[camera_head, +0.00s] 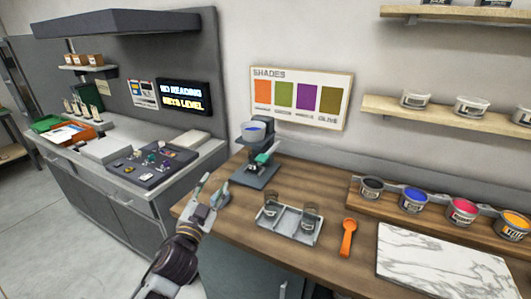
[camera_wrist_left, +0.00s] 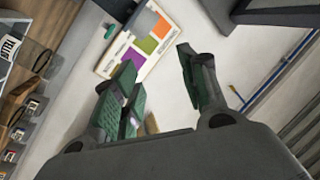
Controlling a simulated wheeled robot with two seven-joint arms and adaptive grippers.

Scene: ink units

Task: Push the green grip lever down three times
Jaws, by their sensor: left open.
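The green grip lever (camera_head: 265,157) is on a dark dispenser stand (camera_head: 254,174) with a blue-lined pot (camera_head: 254,130) on top, near the left end of the wooden counter. My left gripper (camera_head: 215,184) is open and empty, to the left of the stand and nearer the front, apart from the lever. Its two green-padded fingers (camera_wrist_left: 160,85) are spread in the left wrist view, with nothing between them but the wall and the shades chart. My right gripper is not in view.
A grey tray (camera_head: 287,239) with two clear cups stands in front of the dispenser. An orange scoop (camera_head: 347,238) and a marble slab (camera_head: 445,262) lie to its right. Several ink pots stand on a rack (camera_head: 435,222) behind the slab. A shades chart (camera_head: 296,97) hangs behind.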

